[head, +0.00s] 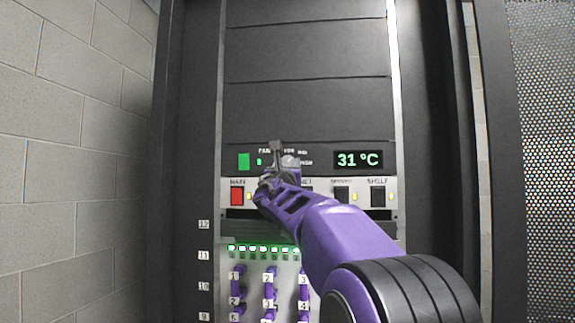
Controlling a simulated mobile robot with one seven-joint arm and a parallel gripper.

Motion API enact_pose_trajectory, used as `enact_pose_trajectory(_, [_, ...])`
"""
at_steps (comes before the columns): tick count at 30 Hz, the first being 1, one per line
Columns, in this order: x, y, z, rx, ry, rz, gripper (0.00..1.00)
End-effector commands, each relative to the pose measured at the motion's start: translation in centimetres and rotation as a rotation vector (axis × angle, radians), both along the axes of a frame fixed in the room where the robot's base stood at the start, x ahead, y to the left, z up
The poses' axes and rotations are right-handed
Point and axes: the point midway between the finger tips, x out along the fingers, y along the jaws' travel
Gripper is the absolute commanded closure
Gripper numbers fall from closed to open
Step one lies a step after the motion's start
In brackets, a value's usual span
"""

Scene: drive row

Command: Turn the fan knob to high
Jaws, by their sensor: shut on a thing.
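The fan panel spans the dark rack front, with a "FAN" label (265,151) and small position labels around the knob. The fan knob (291,161) is a small grey round shape, mostly hidden behind my gripper (277,160). My gripper reaches up to the panel at the knob and is shut on it. The knob's pointer cannot be made out, so its setting is unclear. A display (358,160) at right reads 31 °C.
Lower down is a drive unit (265,251) with green lights and purple numbered handles. A block wall (75,120) stands left, a perforated panel (545,130) right.

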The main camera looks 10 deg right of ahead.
Motion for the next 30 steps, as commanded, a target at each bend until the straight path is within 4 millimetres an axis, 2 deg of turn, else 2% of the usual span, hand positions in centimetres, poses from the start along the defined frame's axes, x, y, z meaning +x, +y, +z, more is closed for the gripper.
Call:
enact_pose_trajectory(1, [0.00,-0.01,0.00,0.000,0.000,0.000,0.95])
enact_pose_trajectory(2, [0.00,-0.01,0.00,0.000,0.000,0.000,1.00])
enact_pose_trajectory(14, [0.06,0.16,-0.08,0.059,-0.018,0.002,1.00])
enact_pose_trajectory(30, [0.11,0.38,0.15,0.458,-0.149,0.003,1.00])
